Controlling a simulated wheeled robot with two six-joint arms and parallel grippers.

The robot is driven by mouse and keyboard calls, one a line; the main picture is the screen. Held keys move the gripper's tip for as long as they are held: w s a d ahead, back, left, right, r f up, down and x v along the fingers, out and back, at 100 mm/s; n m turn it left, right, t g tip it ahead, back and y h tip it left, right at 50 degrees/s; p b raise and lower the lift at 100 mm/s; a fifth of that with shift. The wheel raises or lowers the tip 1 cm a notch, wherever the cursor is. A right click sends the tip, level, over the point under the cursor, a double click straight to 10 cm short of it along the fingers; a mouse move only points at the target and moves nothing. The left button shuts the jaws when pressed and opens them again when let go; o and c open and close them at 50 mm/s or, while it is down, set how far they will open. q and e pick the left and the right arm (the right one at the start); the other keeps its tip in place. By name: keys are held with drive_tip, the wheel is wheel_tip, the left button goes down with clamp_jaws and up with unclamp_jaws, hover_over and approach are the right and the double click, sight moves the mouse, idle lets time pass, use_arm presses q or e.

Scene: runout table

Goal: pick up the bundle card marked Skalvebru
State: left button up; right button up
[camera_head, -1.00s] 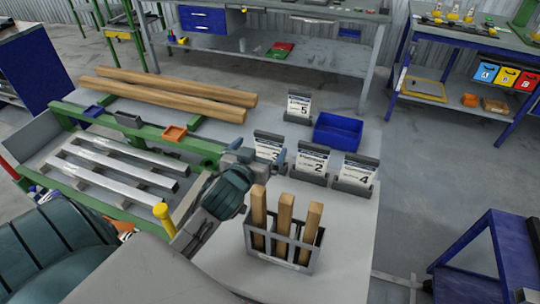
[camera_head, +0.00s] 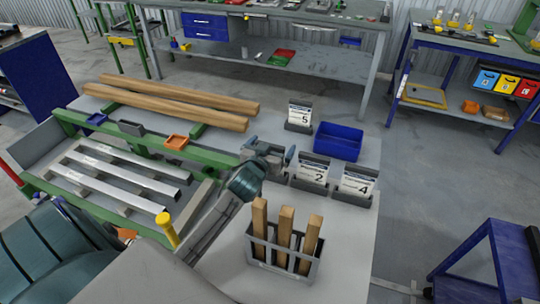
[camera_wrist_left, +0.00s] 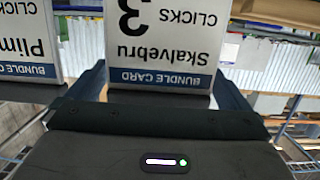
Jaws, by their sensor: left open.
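The Skalvebru bundle card (camera_wrist_left: 165,45) shows upside down in the left wrist view, white with a blue band and the number 3. It stands between the two fingers of my left gripper (camera_wrist_left: 163,85), which is open around it. In the head view my left gripper (camera_head: 267,153) is over this card's place and hides the card. Whether the fingers touch the card cannot be told. My right gripper is not in view.
Card 2 (camera_head: 312,172) stands just right of my left gripper, and card 4 (camera_head: 355,184) beyond it. Card 5 (camera_head: 299,115) and a blue bin (camera_head: 339,141) are behind. A rack with wooden sticks (camera_head: 284,250) stands in front.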

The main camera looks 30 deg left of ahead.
use_arm(q)
drive_tip(key=shift+w, duration=0.25)
drive_tip(key=shift+s, duration=0.1)
drive_tip(key=c, duration=0.9)
